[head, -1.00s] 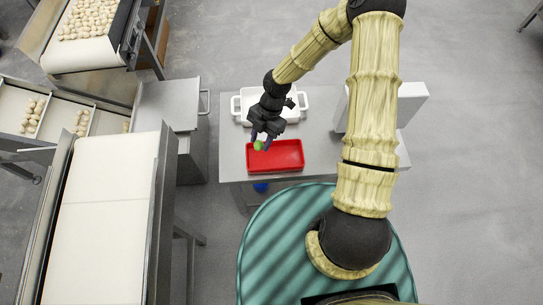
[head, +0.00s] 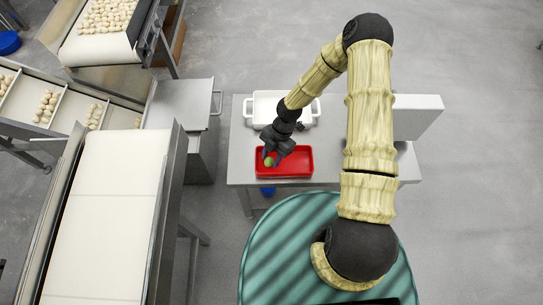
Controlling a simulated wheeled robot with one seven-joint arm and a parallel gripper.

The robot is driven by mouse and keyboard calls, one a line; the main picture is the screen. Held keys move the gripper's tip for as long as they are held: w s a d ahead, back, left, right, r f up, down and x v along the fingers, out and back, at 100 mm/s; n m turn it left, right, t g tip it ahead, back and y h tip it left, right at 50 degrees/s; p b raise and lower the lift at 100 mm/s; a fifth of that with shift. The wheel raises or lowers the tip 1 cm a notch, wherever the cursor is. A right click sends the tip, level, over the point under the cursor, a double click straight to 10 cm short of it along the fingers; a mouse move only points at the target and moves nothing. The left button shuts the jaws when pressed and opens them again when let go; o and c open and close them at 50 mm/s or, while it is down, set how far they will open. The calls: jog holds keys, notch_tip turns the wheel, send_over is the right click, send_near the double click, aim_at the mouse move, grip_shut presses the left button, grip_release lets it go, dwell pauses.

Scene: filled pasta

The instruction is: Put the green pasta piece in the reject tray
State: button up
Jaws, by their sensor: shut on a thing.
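The green pasta piece (head: 268,162) is small and round, at the tips of my gripper (head: 268,158). My gripper is shut on it, over the left part of the red reject tray (head: 296,164). The tray lies on the grey table, its left part partly covered by my gripper. I cannot tell how high the piece is above the tray floor.
A white dish with handles (head: 264,106) stands behind the red tray, and a white box (head: 417,116) stands at the table's right. Conveyors with pale pasta pieces (head: 108,14) run on the left. The grey table (head: 238,162) is bare left of the tray.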

jog(key=shift+f, duration=0.2)
jog(key=o, duration=0.7)
jog(key=shift+c, duration=0.2)
jog(key=shift+r, duration=0.1)
jog(key=v, duration=1.2)
jog(key=shift+p, duration=0.35)
jog(key=shift+s, duration=0.15)
